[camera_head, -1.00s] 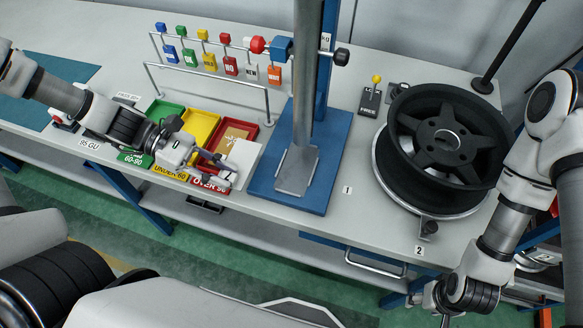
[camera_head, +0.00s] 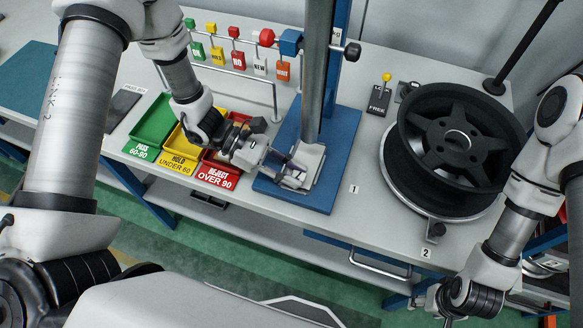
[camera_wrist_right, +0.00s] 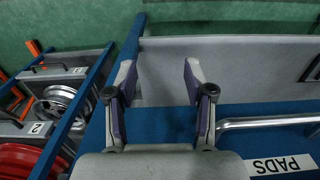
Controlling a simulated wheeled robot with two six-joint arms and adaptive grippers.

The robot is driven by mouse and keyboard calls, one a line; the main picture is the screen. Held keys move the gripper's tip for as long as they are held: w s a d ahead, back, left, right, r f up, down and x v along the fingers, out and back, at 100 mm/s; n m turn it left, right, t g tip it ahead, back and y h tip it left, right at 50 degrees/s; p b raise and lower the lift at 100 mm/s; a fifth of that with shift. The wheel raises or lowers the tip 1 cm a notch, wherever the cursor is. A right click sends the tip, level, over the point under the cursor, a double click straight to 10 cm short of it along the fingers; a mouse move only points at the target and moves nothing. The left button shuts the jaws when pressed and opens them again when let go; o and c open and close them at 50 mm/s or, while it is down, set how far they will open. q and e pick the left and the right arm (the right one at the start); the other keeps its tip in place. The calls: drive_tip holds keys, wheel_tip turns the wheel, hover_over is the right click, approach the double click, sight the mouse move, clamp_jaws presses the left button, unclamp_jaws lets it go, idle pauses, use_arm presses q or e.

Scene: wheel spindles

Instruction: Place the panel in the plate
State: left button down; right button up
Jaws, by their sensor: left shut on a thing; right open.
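The panel (camera_head: 309,155) is a light, flat piece at the foot of the grey column, over the blue base (camera_head: 322,196). My left gripper (camera_head: 290,172) is shut on it from the left, and its fingers cover part of it. The grey plate on that base is mostly hidden by the panel and gripper; I cannot tell whether the panel touches it. My right gripper (camera_wrist_right: 158,76) is open and empty in the right wrist view.
Green (camera_head: 152,124), yellow (camera_head: 180,146) and red trays stand left of the base. A rail with coloured tags (camera_head: 235,52) runs behind them. A black wheel (camera_head: 455,140) stands on a round support at right.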

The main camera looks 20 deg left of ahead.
use_arm(q)
drive_tip(key=shift+f, duration=0.15)
drive_tip(key=shift+f+b, duration=0.15)
drive_tip(key=shift+b, duration=0.2)
drive_tip(key=c, duration=1)
unclamp_jaws()
drive_tip(key=shift+r+p, duration=0.45)
drive_tip(key=shift+p, duration=0.05)
drive_tip(key=b+v, duration=0.1)
drive_tip(key=v, duration=0.2)
drive_tip(key=shift+w+f, duration=0.1)
drive_tip(key=shift+f, duration=0.1)
drive_tip(key=v, duration=0.8)
drive_tip(key=shift+a+r, duration=0.2)
drive_tip(key=shift+a, duration=0.25)
